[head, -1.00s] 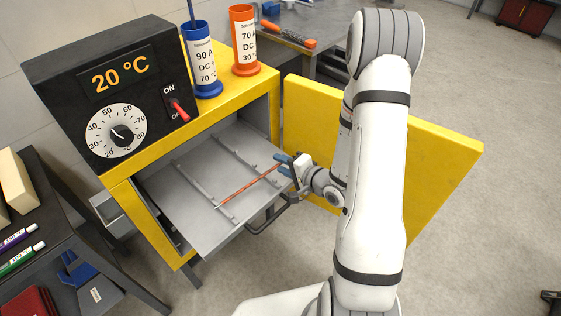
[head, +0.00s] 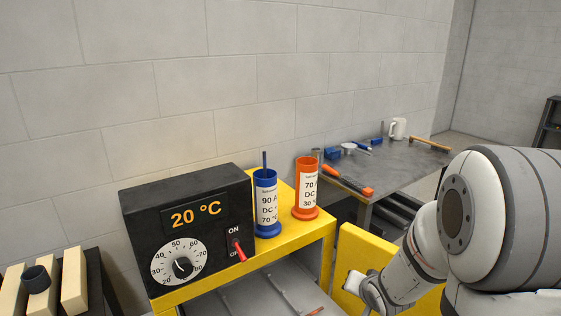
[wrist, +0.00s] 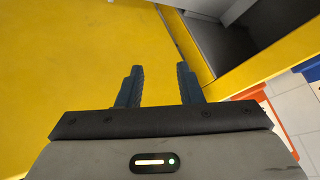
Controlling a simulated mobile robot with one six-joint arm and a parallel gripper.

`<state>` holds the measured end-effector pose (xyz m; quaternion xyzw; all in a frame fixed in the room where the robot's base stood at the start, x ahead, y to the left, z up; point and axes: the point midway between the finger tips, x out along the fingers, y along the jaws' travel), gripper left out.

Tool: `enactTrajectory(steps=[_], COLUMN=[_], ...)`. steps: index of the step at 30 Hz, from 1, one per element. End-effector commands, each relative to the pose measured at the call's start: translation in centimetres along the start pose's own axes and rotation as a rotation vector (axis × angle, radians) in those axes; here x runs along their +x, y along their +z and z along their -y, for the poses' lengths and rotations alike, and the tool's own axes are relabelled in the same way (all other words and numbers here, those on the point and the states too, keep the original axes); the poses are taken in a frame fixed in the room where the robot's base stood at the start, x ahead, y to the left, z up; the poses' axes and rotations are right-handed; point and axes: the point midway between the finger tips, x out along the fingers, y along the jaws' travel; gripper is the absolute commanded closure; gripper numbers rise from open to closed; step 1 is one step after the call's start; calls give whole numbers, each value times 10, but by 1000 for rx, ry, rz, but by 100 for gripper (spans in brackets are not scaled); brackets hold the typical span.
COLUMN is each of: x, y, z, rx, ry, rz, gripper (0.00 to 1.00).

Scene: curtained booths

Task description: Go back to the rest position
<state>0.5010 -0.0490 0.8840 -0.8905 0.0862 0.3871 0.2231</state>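My gripper (wrist: 159,86) is open in the wrist view, with two blue-grey fingers apart and nothing between them. In the head view my arm is at the lower right, in front of the yellow door (head: 372,253), and my fingers cannot be made out. The yellow oven (head: 319,228) stands open, its grey rack (head: 262,299) partly cut off by the frame's bottom edge. A short orange end of a rod (head: 316,311) shows on the rack.
A black control box (head: 212,245) on the oven reads 20 °C; its red switch (head: 237,246) is beside ON/OFF. A blue canister (head: 266,215) holding a rod and an orange canister (head: 306,200) stand on top. A grey table (head: 397,168) with tools is behind. The open door stands near my arm.

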Motion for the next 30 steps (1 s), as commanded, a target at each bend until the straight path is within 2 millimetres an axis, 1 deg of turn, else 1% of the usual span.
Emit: enactTrajectory(steps=[1,5,6,8,9,11,12,15,18,21,24,30], x=[-22,-72,-89,-115,-132,-156,-172,-203,-225,-235,-238,-238], y=[-8,-6,-3,4,10,20,27,45,58,65,67,67], z=[3,2,3,5,8,11,14,19,23,25,25,25], rx=[-48,-161,-195,-241,-271,-313,-341,-400,-444,-465,-473,-471], ry=[46,160,184,210,219,221,216,193,167,151,146,147], rz=[7,87,120,177,218,281,322,412,475,509,520,520], gripper=[67,67,67,67,67,67,67,67,67,67,67,67])
